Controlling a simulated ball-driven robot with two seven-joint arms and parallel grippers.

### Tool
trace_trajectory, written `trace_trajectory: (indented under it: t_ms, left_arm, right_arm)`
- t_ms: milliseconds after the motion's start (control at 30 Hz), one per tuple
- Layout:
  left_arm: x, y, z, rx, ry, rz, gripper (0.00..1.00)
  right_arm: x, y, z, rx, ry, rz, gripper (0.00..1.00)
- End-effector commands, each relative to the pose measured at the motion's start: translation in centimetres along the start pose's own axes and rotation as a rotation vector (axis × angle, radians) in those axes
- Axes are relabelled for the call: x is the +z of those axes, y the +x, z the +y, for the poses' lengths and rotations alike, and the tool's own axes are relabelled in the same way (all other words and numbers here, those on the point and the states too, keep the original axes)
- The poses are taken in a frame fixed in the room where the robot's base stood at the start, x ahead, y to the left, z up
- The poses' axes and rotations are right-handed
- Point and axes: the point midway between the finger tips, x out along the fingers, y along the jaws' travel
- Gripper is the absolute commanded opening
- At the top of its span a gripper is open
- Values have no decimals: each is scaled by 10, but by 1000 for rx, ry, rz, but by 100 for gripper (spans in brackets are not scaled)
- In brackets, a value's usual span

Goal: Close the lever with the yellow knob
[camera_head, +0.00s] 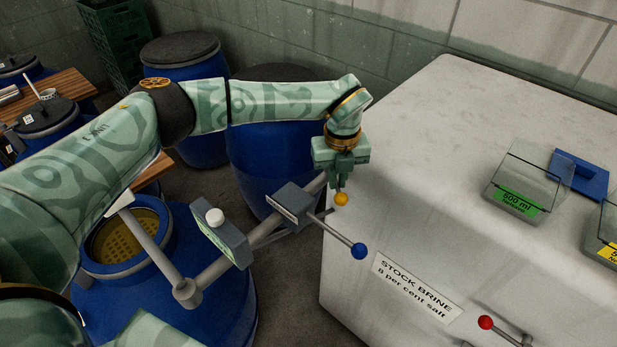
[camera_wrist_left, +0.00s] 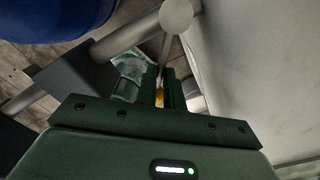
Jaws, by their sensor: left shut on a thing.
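The yellow knob (camera_head: 341,199) is at the fingertips of my left gripper (camera_head: 341,184), beside the near left edge of the white tank. In the left wrist view the yellow knob (camera_wrist_left: 159,97) shows as a small patch between the two dark green fingers of my left gripper (camera_wrist_left: 164,92). The fingers are shut on it. A thin grey rod (camera_wrist_left: 165,50) runs beyond the fingertips toward a round grey pipe end. The fingers hide most of the knob and its lever. My right gripper is not in view.
A lever with a blue knob (camera_head: 359,251) sticks out close below the yellow one. A red knob (camera_head: 486,322) is at lower right. The white tank (camera_head: 430,150) carries clear containers. A grey pipe with meter boxes (camera_head: 219,235) runs over a blue barrel (camera_head: 215,300).

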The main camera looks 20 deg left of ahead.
Motion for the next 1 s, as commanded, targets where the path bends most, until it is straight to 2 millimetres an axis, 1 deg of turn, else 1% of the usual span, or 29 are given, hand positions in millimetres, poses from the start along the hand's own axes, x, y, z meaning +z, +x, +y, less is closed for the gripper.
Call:
trace_trajectory:
  t_ms: [33, 200, 500, 733, 1000]
  left_arm:
    - [-1, -1, -8, -3, -33, -4, 0]
    - [-1, -2, -22, -3, -172, -4, 0]
    - [3, -2, -33, -4, -371, -5, 0]
    - [5, -2, -38, -4, -451, -6, 0]
    - [6, -2, -39, -5, -478, -6, 0]
  right_arm:
    - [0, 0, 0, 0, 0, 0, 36]
    - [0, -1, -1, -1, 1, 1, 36]
    - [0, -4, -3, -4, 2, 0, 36]
    - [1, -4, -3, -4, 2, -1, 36]
    - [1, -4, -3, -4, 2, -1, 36]
